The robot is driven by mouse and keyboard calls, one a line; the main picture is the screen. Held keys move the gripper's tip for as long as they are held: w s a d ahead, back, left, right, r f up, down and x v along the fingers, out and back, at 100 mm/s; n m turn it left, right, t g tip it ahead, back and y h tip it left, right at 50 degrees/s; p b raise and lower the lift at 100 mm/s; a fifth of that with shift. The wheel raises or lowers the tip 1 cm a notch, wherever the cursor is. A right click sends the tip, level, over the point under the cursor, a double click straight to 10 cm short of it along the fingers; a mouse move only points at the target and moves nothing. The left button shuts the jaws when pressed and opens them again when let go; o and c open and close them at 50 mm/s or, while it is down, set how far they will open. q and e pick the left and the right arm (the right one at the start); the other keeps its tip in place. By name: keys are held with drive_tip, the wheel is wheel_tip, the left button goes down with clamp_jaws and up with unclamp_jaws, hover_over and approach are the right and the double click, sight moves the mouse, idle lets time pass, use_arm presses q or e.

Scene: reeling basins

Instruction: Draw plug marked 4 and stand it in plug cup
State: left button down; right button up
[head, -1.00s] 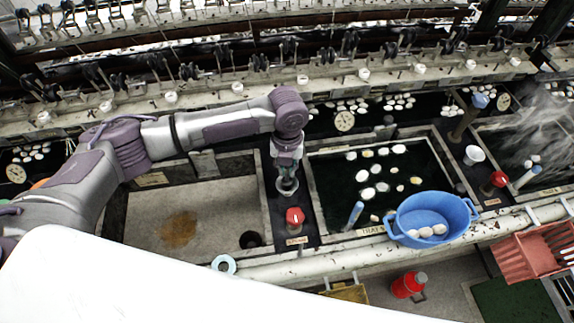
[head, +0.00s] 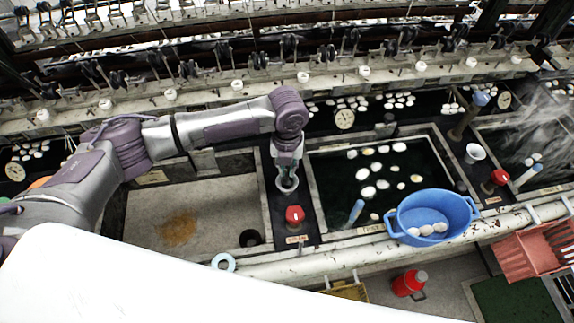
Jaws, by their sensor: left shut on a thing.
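My left gripper (head: 287,178) points straight down at the white plug cup (head: 288,189) on the dark divider between two basins. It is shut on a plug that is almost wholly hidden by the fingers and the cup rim. No number can be read on it. The fingertips are at the cup's mouth; whether the plug touches the cup's bottom cannot be seen. In the drained basin (head: 150,222) to the left, a dark round drain hole (head: 250,238) lies open near the front right corner. My right gripper is not in view.
A red knob (head: 295,215) stands just in front of the cup. Right of it is a dark water basin with floating cocoons (head: 383,185) and a blue-topped handle (head: 356,211). A blue tub (head: 430,217) sits on the front edge. Steam rises at far right.

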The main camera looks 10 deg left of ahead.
use_arm(q)
drive_tip(key=shift+f, duration=0.25)
drive_tip(key=c, duration=1)
unclamp_jaws()
wheel_tip(320, 180, up, 12)
drive_tip(key=shift+r, duration=0.1)
